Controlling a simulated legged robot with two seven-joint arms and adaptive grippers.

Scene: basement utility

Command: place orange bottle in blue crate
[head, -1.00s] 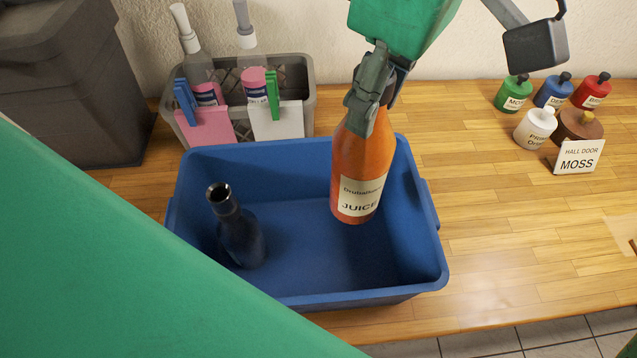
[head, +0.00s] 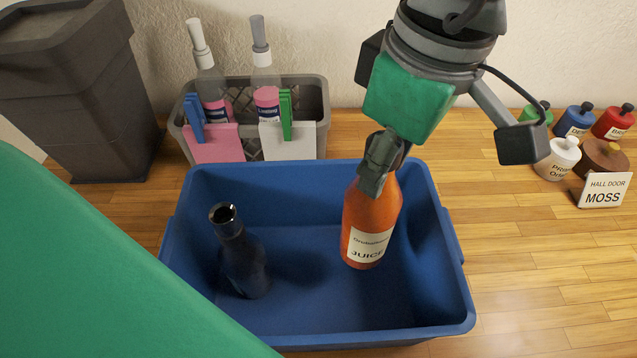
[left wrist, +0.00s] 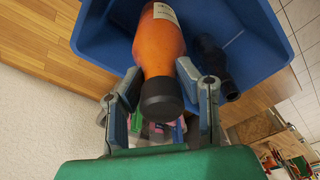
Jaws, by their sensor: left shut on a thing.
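The orange juice bottle (head: 370,222) is upright inside the blue crate (head: 310,325), in its right half. My left gripper (head: 381,165) is shut on the upper part of the bottle, near its dark cap. In the left wrist view the orange bottle (left wrist: 160,48) lies between the two fingers of the left gripper (left wrist: 160,95), with the blue crate (left wrist: 100,28) around it. I cannot tell whether the bottle's base touches the crate floor. My right gripper is not in view.
A dark bottle (head: 243,262) stands in the crate's left part. Behind is a grey basket (head: 317,105) with two bottles and clipped cards. A grey bin (head: 75,110) stands at left. Small paint pots (head: 575,122) and a MOSS card (head: 604,190) are at right.

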